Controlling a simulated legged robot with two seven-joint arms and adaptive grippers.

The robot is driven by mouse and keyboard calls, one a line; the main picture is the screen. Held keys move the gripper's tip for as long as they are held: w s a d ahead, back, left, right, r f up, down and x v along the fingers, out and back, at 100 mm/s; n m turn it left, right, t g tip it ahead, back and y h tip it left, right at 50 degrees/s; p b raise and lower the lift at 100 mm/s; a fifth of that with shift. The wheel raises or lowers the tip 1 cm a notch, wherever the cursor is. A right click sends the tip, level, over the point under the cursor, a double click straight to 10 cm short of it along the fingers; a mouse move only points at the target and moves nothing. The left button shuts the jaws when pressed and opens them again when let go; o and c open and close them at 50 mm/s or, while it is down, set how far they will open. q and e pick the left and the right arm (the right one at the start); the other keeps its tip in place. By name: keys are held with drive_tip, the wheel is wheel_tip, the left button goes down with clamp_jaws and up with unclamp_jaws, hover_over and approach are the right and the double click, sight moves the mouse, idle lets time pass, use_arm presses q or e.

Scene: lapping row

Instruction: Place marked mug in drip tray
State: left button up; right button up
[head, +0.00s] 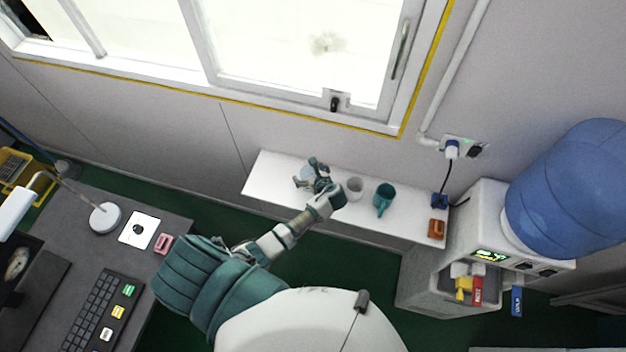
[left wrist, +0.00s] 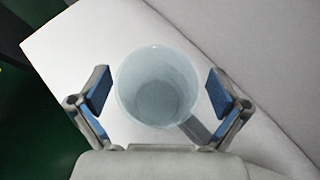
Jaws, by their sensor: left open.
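A pale blue-grey mug (left wrist: 157,88) stands on the white shelf, seen from above in the left wrist view with its handle toward the lower right. In the head view this mug (head: 306,172) is partly hidden by my gripper. My left gripper (head: 316,177) is open; in the left wrist view its blue-padded fingers (left wrist: 158,92) lie on either side of the mug, with gaps showing. A pale grey mug (head: 355,187) and a teal mug (head: 384,197) stand farther right. I cannot make out a mark on any mug. The drip tray cannot be made out clearly. My right gripper is out of view.
The white shelf (head: 275,190) runs under the window. A brown-orange object (head: 437,228) sits at its right end. The water dispenser (head: 482,213) with a blue bottle (head: 575,190) and colored tags stands at the right. A desk with a keyboard (head: 103,310) is at the left.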

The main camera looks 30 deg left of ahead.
use_arm(q)
drive_tip(key=shift+a, duration=0.25)
drive_tip(key=c, duration=1)
drive_tip(key=shift+d, duration=0.15)
drive_tip(key=c, duration=0.4)
drive_tip(key=shift+d, duration=0.15)
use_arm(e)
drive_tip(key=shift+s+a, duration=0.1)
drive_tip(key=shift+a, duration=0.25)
use_arm(q)
drive_tip(key=shift+r, duration=0.1)
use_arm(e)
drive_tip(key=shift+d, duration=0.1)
